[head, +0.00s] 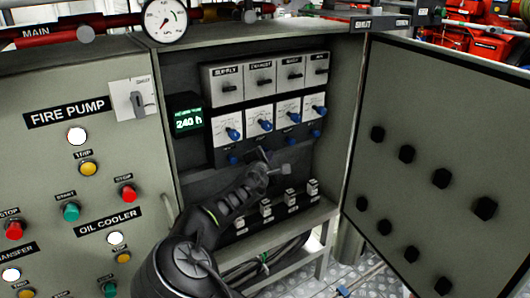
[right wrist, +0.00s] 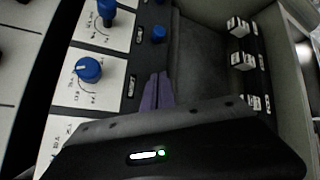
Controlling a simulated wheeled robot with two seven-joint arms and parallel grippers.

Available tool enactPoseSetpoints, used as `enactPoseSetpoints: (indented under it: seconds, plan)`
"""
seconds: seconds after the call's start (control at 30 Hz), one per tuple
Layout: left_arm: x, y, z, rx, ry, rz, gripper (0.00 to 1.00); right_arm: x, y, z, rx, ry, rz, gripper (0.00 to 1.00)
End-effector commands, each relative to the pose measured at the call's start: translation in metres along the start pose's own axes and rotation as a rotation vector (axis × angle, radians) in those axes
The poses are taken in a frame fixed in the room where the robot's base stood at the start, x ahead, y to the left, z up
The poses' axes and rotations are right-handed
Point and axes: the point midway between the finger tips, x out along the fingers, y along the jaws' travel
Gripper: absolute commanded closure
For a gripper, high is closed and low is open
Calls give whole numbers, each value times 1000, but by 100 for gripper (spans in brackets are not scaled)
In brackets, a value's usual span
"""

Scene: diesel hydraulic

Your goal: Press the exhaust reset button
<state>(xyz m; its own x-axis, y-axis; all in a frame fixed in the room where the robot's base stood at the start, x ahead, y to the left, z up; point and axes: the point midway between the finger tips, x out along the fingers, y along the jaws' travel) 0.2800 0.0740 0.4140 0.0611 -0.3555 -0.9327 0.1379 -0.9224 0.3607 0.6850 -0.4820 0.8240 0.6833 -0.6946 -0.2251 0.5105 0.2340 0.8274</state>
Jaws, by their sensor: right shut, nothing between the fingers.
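The grey cabinet (head: 265,45) stands open, with a row of switch plates along the top. The second plate from the left carries the exhaust label (head: 260,66), small but legible, above a blue knob (head: 265,125). Small blue buttons sit under the dials, one at the left (head: 232,159) and one at the right (head: 316,133). My right gripper (head: 263,155) is at the lower edge of the dial panel and hides the spot under the second dial. In the right wrist view its shut fingers (right wrist: 157,92) hide the spot beside a blue knob (right wrist: 88,68); another blue button (right wrist: 158,33) shows beyond them. Contact cannot be told.
A row of small switches (head: 265,207) lies below my right gripper. A green-lit display (head: 188,121) reads 240 h. The open cabinet door (head: 430,150) with black knobs stands at the right. The fire pump panel (head: 50,150) is at the left.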

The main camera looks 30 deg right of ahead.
Motion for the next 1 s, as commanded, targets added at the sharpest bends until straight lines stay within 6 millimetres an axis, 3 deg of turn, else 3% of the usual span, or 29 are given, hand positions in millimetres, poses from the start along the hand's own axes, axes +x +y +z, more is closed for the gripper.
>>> enactPoseSetpoints:
  seconds: [0.6, 1.0]
  plan:
    - [-1, 0, 0, 0, 0, 0, 100, -8, -6, 6, 0, -1, -2, 100]
    - [-6, 2, 0, 0, 0, 0, 100, -34, -24, 25, 0, -1, -3, 100]
